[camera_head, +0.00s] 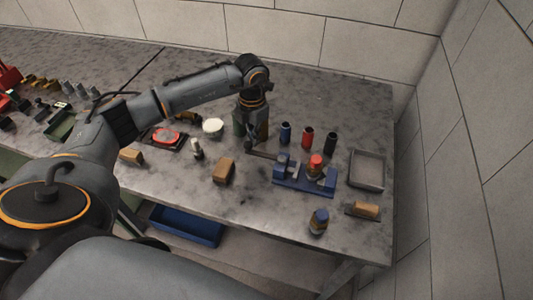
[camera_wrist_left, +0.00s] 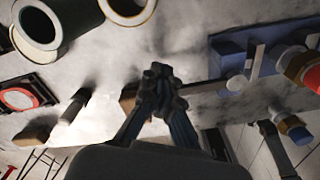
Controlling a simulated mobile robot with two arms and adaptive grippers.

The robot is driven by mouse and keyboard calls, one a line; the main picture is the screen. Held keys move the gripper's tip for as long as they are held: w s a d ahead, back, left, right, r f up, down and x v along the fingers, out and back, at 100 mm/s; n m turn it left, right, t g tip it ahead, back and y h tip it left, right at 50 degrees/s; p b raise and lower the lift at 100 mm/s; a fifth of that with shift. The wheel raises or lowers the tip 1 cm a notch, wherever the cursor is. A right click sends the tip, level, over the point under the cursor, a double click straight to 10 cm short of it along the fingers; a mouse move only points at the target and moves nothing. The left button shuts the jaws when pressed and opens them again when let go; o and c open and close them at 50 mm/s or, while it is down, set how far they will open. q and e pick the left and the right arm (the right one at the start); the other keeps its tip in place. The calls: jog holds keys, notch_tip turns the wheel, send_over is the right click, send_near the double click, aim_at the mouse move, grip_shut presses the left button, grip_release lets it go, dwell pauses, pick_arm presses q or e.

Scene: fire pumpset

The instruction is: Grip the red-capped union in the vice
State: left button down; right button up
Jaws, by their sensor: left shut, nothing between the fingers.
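The blue vice (camera_head: 290,182) stands near the right end of the bench, and it also shows in the left wrist view (camera_wrist_left: 226,48). The red-capped union (camera_head: 316,162) stands upright at the vice's jaws; whether both jaws touch it I cannot tell. In the left wrist view the union (camera_wrist_left: 296,62) is at the right edge, partly cut off. The vice's handle bar (camera_head: 262,154) sticks out to the left. My left gripper (camera_head: 249,146) is shut and empty beside the bar's outer end. In the wrist view its fingertips (camera_wrist_left: 158,88) are together, left of the bar; contact is unclear.
Blue, red and black cylinders (camera_head: 307,137) stand behind the vice. A wooden block (camera_head: 224,171) lies to the left. Green cups (camera_wrist_left: 40,24) stand close to my gripper.

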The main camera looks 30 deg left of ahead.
pick_arm(q)
jog(key=shift+s, duration=0.1)
dwell(0.6)
jog(key=shift+s+p, duration=0.35)
jog(key=shift+s, duration=1)
jog(key=shift+w+f, duration=0.1)
jog(key=shift+w, duration=0.15)
jog(key=shift+w+a+b, duration=0.1)
jog(key=shift+w+b, duration=0.3)
jog(key=shift+w, duration=0.15)
notch_tip(320, 180, up, 7)
jog(key=p, duration=0.4)
dwell(0.3)
